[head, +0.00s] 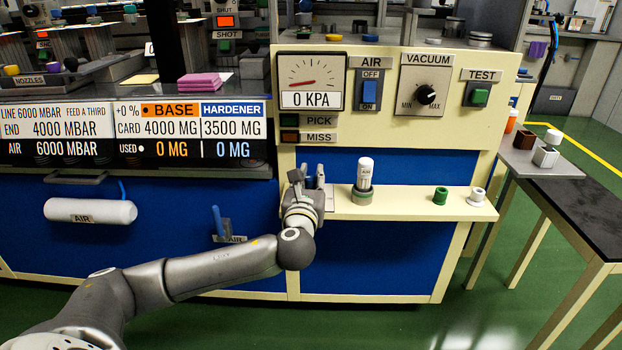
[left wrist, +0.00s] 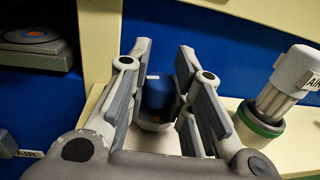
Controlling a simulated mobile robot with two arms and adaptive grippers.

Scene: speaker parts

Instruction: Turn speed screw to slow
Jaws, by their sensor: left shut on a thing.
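My left gripper (head: 308,178) is at the left end of the cream shelf (head: 400,205), under the gauge. In the left wrist view, its fingers (left wrist: 165,60) are on both sides of a small round part with a blue top (left wrist: 158,92), and they are shut on it. This part looks like the speed screw, but no label or slow mark shows on it. Its lower end is partly hidden by the fingers. My right gripper is in neither view.
A clear-and-white air cylinder (head: 364,175) stands in a green-grey ring just right of the gripper. A green ring (head: 440,195) and a white ring (head: 477,196) are farther right on the shelf. The gauge (head: 310,82) reads 0 KPA. A blue air lever (head: 217,222) is lower left.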

